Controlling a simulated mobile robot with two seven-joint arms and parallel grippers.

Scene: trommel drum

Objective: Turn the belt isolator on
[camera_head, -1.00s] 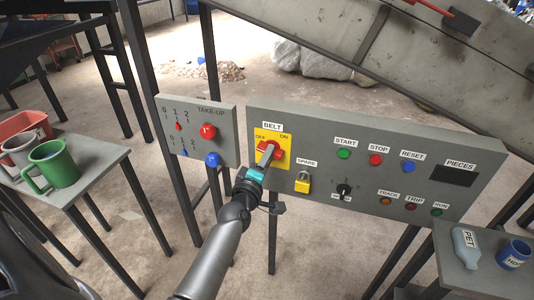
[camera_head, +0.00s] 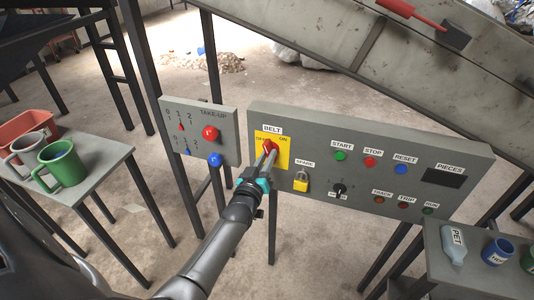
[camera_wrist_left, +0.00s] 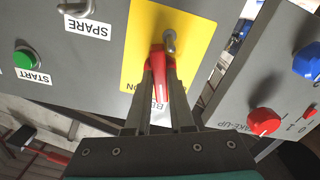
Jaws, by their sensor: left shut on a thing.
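The belt isolator is a red handle (camera_head: 269,147) on a yellow plate (camera_head: 285,152) marked OFF at left and ON at right, under the BELT label. My left gripper (camera_head: 267,160) reaches it from below and front. In the left wrist view its two fingers (camera_wrist_left: 159,75) are shut on the red handle (camera_wrist_left: 157,62), one on each side. There the handle lies roughly along the picture's vertical, towards the upside-down BELT label; a metal pin stands beside its upper end. The fingers hide part of the plate's lettering. My right gripper is not in view.
The TAKE-UP box (camera_head: 228,130) stands close on the left. Mugs sit on the left table (camera_head: 112,160); a bottle and cups stand on the right one. A conveyor (camera_head: 340,45) slopes above.

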